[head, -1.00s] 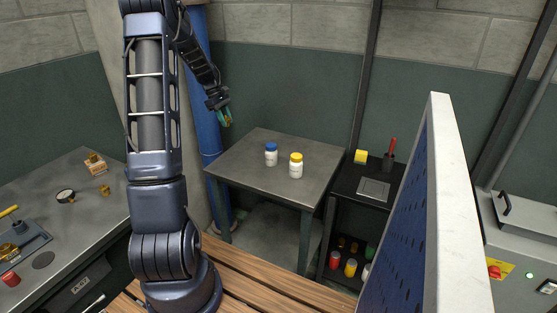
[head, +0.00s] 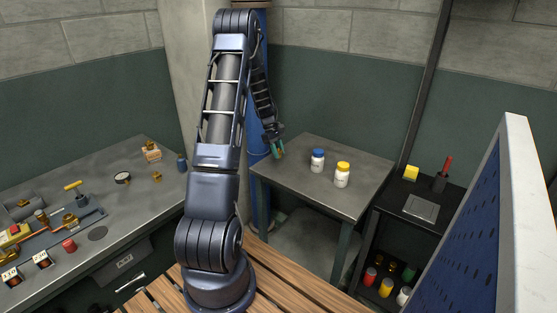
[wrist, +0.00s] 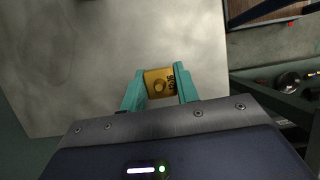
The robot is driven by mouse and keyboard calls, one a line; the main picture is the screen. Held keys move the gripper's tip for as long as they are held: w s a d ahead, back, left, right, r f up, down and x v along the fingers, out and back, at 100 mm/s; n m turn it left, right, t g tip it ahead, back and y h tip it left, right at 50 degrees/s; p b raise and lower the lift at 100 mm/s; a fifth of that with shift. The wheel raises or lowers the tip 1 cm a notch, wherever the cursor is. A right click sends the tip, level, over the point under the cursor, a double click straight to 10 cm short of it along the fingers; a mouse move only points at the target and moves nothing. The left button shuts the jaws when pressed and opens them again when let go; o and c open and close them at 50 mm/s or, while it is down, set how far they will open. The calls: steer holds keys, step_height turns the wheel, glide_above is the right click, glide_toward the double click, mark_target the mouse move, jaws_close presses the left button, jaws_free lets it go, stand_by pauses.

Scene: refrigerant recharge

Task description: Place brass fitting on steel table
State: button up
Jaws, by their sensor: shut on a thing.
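My gripper (wrist: 160,88) is shut on the brass fitting (wrist: 158,82), a squarish yellow-gold piece with dark marks, held between teal fingers in the wrist view. In the head view my gripper (head: 277,150) is over the back left part of the steel table (head: 315,197); the fitting is too small there to make out. In the wrist view the table's pale grey top (wrist: 90,50) lies beneath the fitting. I cannot tell the exact gap between them.
A blue-capped bottle (head: 317,160) and a yellow-capped bottle (head: 342,175) stand on the steel table, right of my gripper. A blue pegboard (head: 460,230) rises at the right. The left bench (head: 100,175) holds tools and brass parts. The table's front is clear.

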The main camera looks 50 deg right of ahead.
mark_target(278, 165)
steer(key=shift+f, duration=2.2)
steer(key=o, duration=1)
steer(key=shift+f, duration=0.15)
steer(key=v, duration=1.2)
